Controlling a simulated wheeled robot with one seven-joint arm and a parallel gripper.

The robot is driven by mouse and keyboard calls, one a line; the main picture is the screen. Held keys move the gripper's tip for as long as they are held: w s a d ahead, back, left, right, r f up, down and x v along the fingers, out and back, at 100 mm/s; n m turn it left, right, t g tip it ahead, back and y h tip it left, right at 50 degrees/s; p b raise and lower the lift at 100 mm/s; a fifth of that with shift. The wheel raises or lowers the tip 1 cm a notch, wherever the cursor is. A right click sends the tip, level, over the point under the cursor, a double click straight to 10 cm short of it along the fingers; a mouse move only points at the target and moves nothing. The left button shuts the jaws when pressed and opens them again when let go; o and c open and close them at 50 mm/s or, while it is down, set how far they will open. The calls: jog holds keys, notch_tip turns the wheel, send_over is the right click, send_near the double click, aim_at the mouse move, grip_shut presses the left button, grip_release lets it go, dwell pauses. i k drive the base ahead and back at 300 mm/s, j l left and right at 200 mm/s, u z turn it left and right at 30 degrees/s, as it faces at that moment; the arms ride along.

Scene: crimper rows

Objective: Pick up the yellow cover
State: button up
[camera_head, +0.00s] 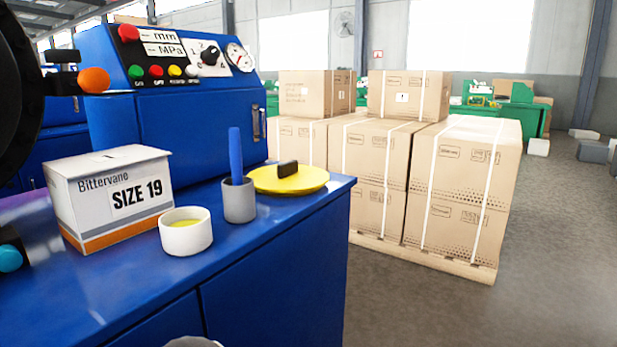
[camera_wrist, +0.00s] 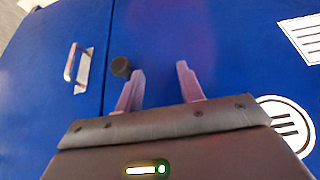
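The yellow cover (camera_head: 287,180) is a round flat disc with a dark block-shaped knob (camera_head: 287,169) on top. It lies on the blue bench top near its right corner, in the head view. My gripper (camera_wrist: 160,88) shows in the wrist view with its two fingers apart and nothing between them. It faces a blue cabinet front, and the cover is not in that view. A white rounded part at the bottom edge of the head view (camera_head: 192,342) is cut off, and I cannot tell what it is.
A grey cup (camera_head: 239,200) with a blue stick stands just left of the cover. A white bowl (camera_head: 186,231) and a SIZE 19 box (camera_head: 110,198) stand further left. The blue machine (camera_head: 190,130) rises behind. Strapped cartons (camera_head: 460,190) stand on the floor at right.

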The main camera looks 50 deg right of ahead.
aim_at(288, 179)
jog(key=l+z, duration=0.2)
jog(key=z, duration=1.25)
jog(key=i+l, duration=0.2)
jog(key=l, duration=0.15)
jog(key=z, duration=0.05)
